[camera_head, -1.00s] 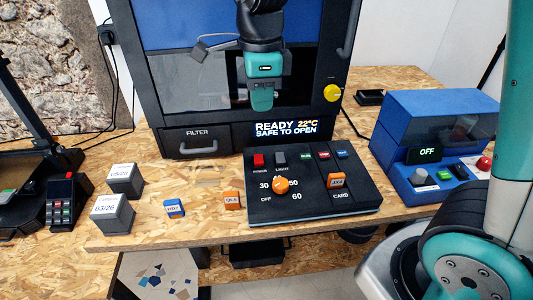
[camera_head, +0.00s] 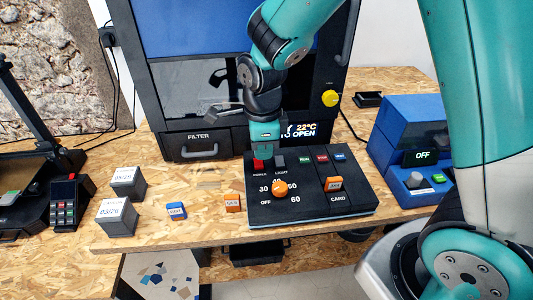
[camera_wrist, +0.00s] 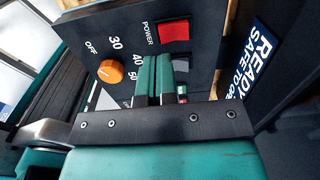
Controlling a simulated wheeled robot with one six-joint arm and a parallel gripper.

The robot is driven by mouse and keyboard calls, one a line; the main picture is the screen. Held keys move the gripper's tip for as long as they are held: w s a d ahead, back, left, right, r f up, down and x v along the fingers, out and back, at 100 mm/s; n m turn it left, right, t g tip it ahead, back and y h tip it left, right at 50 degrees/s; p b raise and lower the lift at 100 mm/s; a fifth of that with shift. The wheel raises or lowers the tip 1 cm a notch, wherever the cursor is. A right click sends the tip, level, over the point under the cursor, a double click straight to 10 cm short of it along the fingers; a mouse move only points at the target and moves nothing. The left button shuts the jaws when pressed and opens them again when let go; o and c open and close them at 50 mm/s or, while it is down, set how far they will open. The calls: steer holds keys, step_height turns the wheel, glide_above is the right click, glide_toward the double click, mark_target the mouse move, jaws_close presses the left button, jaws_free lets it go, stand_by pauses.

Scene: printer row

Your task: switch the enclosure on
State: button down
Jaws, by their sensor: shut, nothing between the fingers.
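The enclosure (camera_head: 192,85) is the large black and blue box at the back, with a black control panel (camera_head: 312,207) in front of it. The red switch marked POWER (camera_head: 259,163) is at the panel's back left; it also shows in the wrist view (camera_wrist: 174,32). The switch marked LIGHT (camera_head: 279,161) is to its right. My gripper (camera_head: 265,150) is shut and empty, fingers down over the panel's back edge close to these switches. In the wrist view, the fingertips (camera_wrist: 158,57) are beside the POWER switch; contact cannot be told.
The orange dial (camera_head: 280,188) and an orange card (camera_head: 333,184) are on the panel. A blue box with an OFF display (camera_head: 421,156) stands right. Grey blocks (camera_head: 117,217) and small tags (camera_head: 176,211) lie left. The display (camera_head: 304,131) is partly hidden.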

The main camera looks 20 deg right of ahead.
mark_target(263, 163)
steer(key=shift+f+p, duration=0.35)
steer(key=shift+f, duration=1.2)
steer(key=shift+s+a+f+t+b, duration=0.1)
steer(key=shift+f+t+b, duration=0.3)
steer(key=shift+b, duration=0.4)
steer(key=shift+r+p, duration=0.2)
steer(key=shift+p, duration=0.1)
steer(key=shift+w+d+r+p, duration=0.15)
steer(key=shift+w+r+p, duration=0.1)
steer(key=shift+w, duration=0.15)
steer(key=shift+w+d+r+p, duration=0.1)
steer(key=shift+w+d+p, duration=0.1)
steer(key=shift+w, duration=0.15)
